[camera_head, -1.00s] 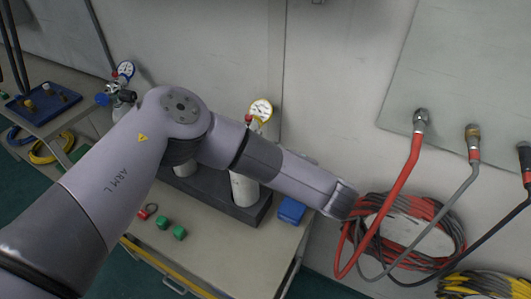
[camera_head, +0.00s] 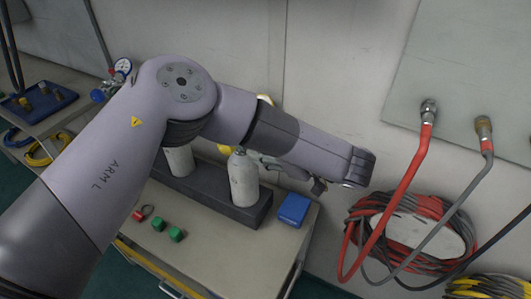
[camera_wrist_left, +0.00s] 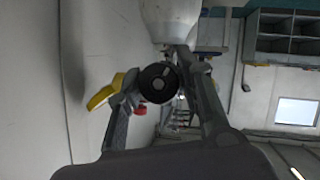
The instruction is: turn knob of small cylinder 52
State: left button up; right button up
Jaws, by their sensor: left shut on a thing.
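A pale small cylinder (camera_head: 243,180) stands upright in a dark rack (camera_head: 220,205) on the bench in the head view. A second pale cylinder (camera_head: 180,160) stands to its left, partly behind my arm. I cannot read a number on either. My left gripper (camera_head: 262,158) reaches back leftward to the top of the right-hand cylinder. In the left wrist view its fingers (camera_wrist_left: 160,84) are shut around a dark round knob (camera_wrist_left: 159,82). The pale cylinder body (camera_wrist_left: 170,14) shows just above the knob. My arm hides most of the yellow-rimmed gauge (camera_head: 265,99). My right gripper is not in view.
A blue box (camera_head: 294,209) lies right of the rack. Two green caps (camera_head: 158,224) and a red item (camera_head: 138,215) lie in front. Red hose (camera_head: 412,170) and grey hose hang from the wall panel at right. The bench front is mostly clear.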

pick_arm(q)
jog(key=shift+m, duration=0.3)
dwell(0.4)
jog(key=o, duration=1.1)
jog(key=shift+o, duration=0.2)
jog(key=shift+d, duration=0.1)
jog(key=v, duration=0.7)
jog(key=shift+d+r, duration=0.15)
jog(key=shift+d, duration=0.05)
